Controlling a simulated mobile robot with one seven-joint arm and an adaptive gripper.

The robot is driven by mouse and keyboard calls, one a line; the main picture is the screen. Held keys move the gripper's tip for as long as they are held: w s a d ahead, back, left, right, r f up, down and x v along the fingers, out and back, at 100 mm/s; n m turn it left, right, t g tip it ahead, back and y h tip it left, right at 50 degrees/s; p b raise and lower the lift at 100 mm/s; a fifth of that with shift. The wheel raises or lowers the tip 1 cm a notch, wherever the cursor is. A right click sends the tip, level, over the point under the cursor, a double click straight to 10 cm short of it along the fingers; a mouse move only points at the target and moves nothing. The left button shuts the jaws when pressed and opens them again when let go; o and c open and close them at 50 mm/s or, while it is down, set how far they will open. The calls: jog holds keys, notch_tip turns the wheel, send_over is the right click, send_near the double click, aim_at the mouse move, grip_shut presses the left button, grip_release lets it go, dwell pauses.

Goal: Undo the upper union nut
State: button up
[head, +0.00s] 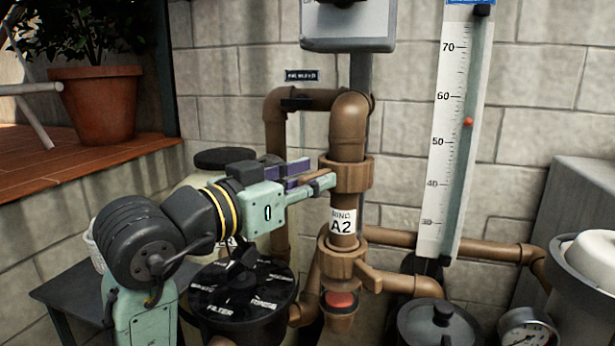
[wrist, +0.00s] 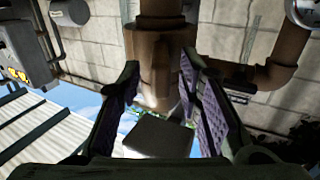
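A lower nut (head: 342,262) sits beneath that section. My gripper (head: 320,174) is at the left side of the upper nut, level with it. Its near fingertip overlaps the nut's left edge in the head view. In the wrist view the nut (wrist: 157,58) lies ahead between the two spread fingers (wrist: 160,64). The gripper is open; I cannot tell whether a fingertip touches the nut. The nut's far side is hidden.
A black-lidded filter valve (head: 243,293) stands below my arm. A white scale board (head: 455,140) is right of the pipe. A grey box (head: 348,28) hangs above. A gauge (head: 527,332) and grey lid (head: 440,322) are at lower right. A potted plant (head: 95,105) stands left.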

jog(key=shift+c, duration=0.5)
grip_shut()
dwell(0.3)
